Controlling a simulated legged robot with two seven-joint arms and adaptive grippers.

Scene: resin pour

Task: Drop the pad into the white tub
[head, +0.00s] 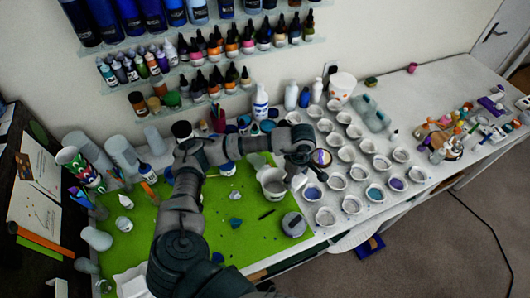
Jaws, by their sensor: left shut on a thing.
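My left arm reaches in from the bottom, bends over the green mat (170,215) and points right. My left gripper (308,165) is at the right edge of the mat, above the near end of the rows of small white cups. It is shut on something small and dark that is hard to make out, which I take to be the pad. A round thing with a tan rim (323,158) shows just beside the fingers. A white tub with reddish stains (342,86) stands at the back of the table, well behind the gripper. My right gripper is out of view.
A pale open cup (271,183) stands on the mat just left of the gripper. Several white cups (352,205) fill the table to the right. A white bottle (261,101) and other bottles stand by the wall. A grey round thing (294,224) lies near the front edge.

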